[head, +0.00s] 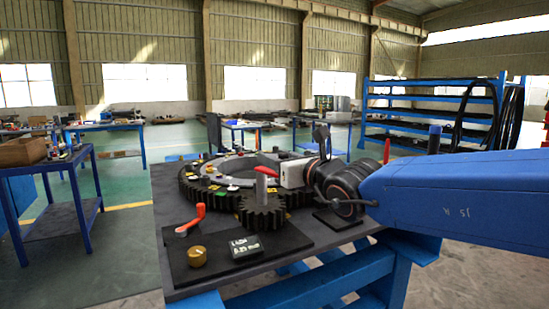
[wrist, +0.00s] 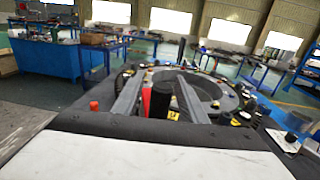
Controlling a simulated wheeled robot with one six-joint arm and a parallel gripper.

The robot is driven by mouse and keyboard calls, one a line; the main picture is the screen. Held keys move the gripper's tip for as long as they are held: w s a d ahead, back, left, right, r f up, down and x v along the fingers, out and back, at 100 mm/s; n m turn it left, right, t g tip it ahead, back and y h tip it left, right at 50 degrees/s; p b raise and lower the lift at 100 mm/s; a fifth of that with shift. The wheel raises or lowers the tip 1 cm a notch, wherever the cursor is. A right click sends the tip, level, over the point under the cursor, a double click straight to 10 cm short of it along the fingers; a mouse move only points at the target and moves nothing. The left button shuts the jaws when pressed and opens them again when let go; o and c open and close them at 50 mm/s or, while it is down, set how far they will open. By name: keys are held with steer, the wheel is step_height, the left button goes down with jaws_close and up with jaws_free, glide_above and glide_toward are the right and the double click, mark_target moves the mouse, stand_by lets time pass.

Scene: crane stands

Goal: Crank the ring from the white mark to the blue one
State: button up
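The dark toothed ring (head: 190,190) lies flat on the table, with white, yellow and other small marks on its top; I cannot pick out a blue one. It also shows in the wrist view (wrist: 225,88). A small dark gear (head: 262,215) meshes at its front, with a grey post (head: 262,187) and a red lever (head: 268,171) above. My gripper (wrist: 160,82) is open. A black cylinder (wrist: 162,98) and the red part (wrist: 146,100) show between its fingers in the wrist view. Whether the fingers touch them is unclear. In the head view my arm hides the ring's right side.
A small red-handled crank (head: 192,219), a brass knob (head: 197,256) and a black label block (head: 245,247) sit at the table's front left. Blue shelving (head: 430,112) is farther back.

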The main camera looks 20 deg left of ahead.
steer(key=v, duration=1.6)
steer(key=shift+s+d, duration=0.2)
steer(key=shift+d, duration=0.1)
steer(key=shift+c, duration=0.6)
